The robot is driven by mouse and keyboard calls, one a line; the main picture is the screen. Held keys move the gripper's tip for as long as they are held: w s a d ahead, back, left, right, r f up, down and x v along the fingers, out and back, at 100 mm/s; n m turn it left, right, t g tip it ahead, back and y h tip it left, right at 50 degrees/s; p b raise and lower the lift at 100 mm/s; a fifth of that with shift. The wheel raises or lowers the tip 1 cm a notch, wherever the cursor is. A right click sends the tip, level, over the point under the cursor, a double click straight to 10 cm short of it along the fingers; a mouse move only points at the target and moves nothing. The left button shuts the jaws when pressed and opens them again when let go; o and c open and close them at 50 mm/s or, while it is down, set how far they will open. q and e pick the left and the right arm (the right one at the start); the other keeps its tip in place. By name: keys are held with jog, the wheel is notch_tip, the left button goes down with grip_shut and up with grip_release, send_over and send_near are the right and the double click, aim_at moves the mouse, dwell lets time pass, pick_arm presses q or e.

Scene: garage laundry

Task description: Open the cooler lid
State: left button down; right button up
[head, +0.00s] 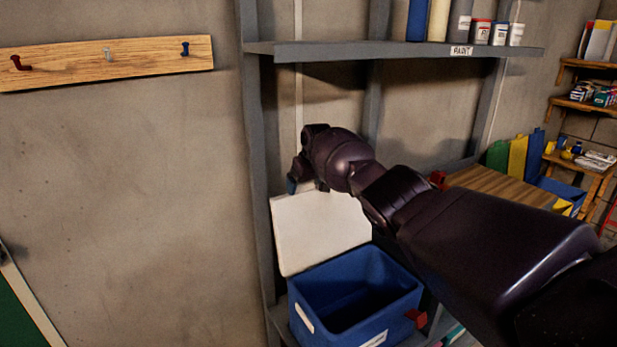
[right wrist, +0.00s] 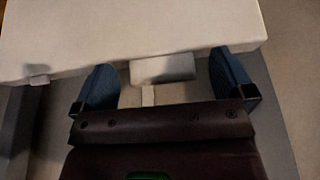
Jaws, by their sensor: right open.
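The blue cooler (head: 345,293) stands on a low grey shelf, with its dark inside showing. Its white lid (head: 318,230) stands raised at the back edge, tilted back toward the wall. My right gripper (head: 306,185) is at the lid's top edge, with the arm reaching in from the right. In the right wrist view the two blue fingers (right wrist: 164,88) are apart, with the lid (right wrist: 130,30) just beyond them. A small white tab (right wrist: 163,69) on the lid's edge lies between the fingers; I cannot tell if they touch it. My left gripper is not in view.
A grey shelf (head: 400,49) with paint cans and bottles is above the cooler. Its upright (head: 255,180) stands close to the left of the lid. A wooden hook board (head: 107,62) hangs on the wall. A wooden surface (head: 500,183) is at right.

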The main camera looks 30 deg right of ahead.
jog(key=shift+p+v, duration=0.4)
jog(key=shift+v, duration=0.35)
jog(key=p+v, duration=0.1)
jog(key=v, duration=0.8)
jog(key=shift+a, duration=0.1)
